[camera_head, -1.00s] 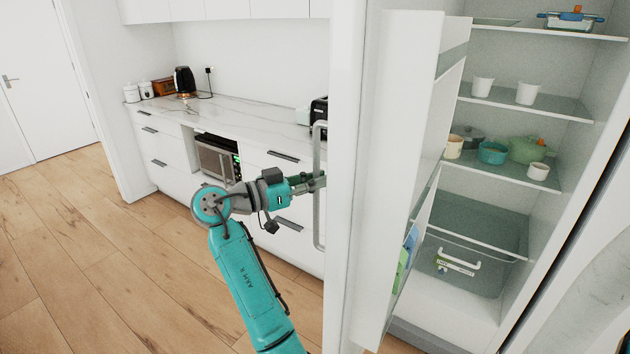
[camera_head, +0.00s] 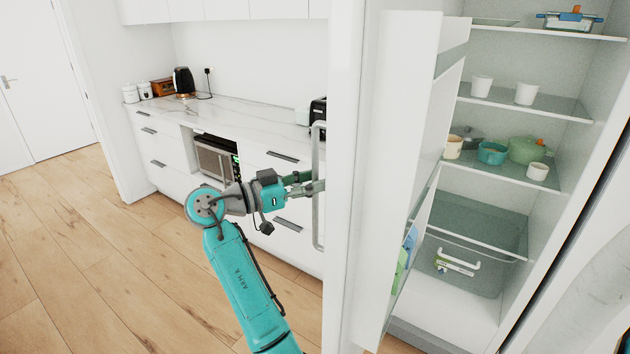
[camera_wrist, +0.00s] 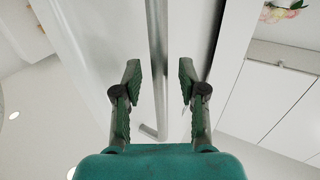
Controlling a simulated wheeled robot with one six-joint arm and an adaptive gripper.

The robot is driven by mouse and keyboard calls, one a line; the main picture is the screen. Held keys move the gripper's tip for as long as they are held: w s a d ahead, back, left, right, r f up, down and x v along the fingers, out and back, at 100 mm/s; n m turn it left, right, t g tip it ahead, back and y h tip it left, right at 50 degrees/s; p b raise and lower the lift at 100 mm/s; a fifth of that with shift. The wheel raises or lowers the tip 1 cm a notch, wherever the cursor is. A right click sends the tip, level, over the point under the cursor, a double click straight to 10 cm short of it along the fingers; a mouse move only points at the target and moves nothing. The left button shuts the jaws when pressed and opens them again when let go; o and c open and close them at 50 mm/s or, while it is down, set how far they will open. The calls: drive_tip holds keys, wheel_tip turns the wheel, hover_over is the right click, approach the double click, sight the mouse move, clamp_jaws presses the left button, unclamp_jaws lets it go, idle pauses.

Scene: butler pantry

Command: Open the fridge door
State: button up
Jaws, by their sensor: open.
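The fridge door (camera_head: 390,150) stands wide open, swung out to the left of the fridge interior (camera_head: 480,215). Its long vertical metal handle (camera_head: 318,215) is on the door's outer face. My gripper (camera_head: 318,185) is at the handle's middle height, with its fingers open. In the wrist view the handle (camera_wrist: 158,70) runs between the two spread fingertips of my gripper (camera_wrist: 160,80), with gaps on both sides. The fingers do not visibly press on it.
Glass shelves (camera_head: 520,100) inside the fridge hold white cups, a green pot (camera_head: 527,150) and a teal bowl (camera_head: 492,153). A counter (camera_head: 235,120) with drawers and a microwave (camera_head: 215,158) stands behind my arm. The wooden floor (camera_head: 130,270) at left is clear.

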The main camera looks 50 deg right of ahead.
drive_tip(key=v, duration=1.1)
